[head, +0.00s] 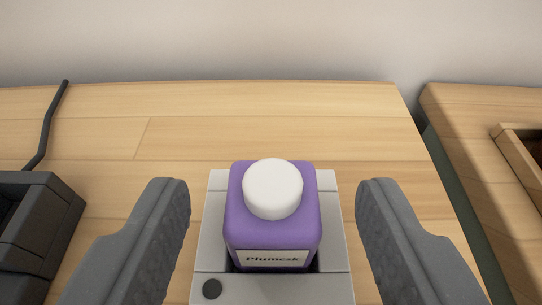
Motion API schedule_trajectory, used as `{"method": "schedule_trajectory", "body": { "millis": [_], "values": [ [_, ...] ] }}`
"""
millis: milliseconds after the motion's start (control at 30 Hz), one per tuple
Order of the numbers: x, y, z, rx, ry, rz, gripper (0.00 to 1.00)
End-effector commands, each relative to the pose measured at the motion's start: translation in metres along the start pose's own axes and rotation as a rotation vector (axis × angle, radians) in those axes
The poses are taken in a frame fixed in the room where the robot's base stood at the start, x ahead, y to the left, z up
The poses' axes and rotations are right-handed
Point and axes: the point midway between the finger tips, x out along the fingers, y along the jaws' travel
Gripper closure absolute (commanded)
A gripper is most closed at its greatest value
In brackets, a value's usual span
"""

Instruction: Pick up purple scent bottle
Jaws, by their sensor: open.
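The purple scent bottle (272,230) stands upright in the lower middle of the head view. It has a white round cap and a pale label with dark lettering. It sits in a light grey holder (215,240) with a dark round spot at its front left. My gripper (273,195) is open, with one dark grey finger on each side of the bottle. There is a clear gap between each finger and the bottle, and neither touches it. The bottle's base is hidden inside the holder.
A wooden table (290,120) lies beneath, clear behind the holder. A dark grey box-like object (50,215) with a thin black rod (50,125) is at the left. A second wooden surface (470,150) with a wooden box (520,160) is at the right, past a gap. A pale wall stands behind.

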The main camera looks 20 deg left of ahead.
Motion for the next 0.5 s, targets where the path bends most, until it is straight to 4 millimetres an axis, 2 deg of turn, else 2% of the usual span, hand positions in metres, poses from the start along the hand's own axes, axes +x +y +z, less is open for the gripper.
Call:
{"method": "schedule_trajectory", "body": {
  "millis": [100, 300, 367, 500],
  "values": [
    [0.0089, -0.0003, 0.0008, 0.001, -0.001, 0.000, 0.47],
    [0.0093, 0.0002, 0.0007, 0.001, -0.001, 0.001, 0.47],
    [0.0093, 0.0002, 0.0007, 0.001, -0.001, 0.001, 0.61],
    [0.0091, 0.0003, 0.0007, 0.001, -0.001, 0.001, 1.00]
  ]
}}
